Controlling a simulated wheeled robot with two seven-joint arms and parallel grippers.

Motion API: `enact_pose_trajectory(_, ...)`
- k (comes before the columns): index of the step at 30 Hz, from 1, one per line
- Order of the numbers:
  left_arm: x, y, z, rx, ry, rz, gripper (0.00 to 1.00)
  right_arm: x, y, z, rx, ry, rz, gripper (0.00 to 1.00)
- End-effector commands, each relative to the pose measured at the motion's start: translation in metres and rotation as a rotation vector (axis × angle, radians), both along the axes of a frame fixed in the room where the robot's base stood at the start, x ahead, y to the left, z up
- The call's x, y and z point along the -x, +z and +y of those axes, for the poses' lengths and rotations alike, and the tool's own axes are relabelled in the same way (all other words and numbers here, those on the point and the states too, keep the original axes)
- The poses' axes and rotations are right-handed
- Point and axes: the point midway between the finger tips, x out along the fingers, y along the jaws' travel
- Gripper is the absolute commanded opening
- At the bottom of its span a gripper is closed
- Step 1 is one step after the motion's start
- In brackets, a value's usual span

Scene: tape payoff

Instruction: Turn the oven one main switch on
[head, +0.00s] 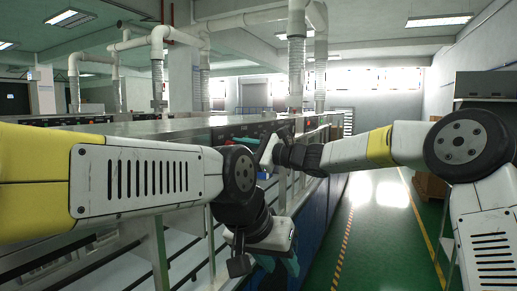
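A long metal oven line (150,128) runs away from me, with a dark control strip (228,133) carrying small red and other controls along its upper side. I cannot tell which control is the oven one main switch; my arms cover part of the strip. My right gripper (245,141) reaches in from the right with teal fingertips close to the strip; its opening and any contact are unclear. My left gripper (279,265) hangs low beside the line, pointing down, its teal fingers apart with nothing seen between them.
White ducts (297,60) rise from the line to the ceiling. A green aisle floor (375,235) with striped markings lies open to the right. A grey cabinet (487,85) and a cardboard box (430,187) stand at the right wall.

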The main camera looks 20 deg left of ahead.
Motion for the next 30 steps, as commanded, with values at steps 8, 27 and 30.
enact_pose_trajectory(8, 0.000, 0.000, 0.000, 0.000, 0.000, 0.000, 0.36, 0.000, 0.000, 0.000, 0.001, -0.001, 0.001, 0.43)
enact_pose_trajectory(27, 0.000, 0.000, 0.000, 0.000, 0.000, 0.000, 0.36, 0.002, -0.003, -0.041, 0.001, -0.004, -0.001, 0.49)
enact_pose_trajectory(30, 0.000, 0.000, 0.000, 0.000, 0.000, 0.000, 0.36, 0.004, -0.004, -0.057, 0.002, -0.003, -0.001, 0.49)
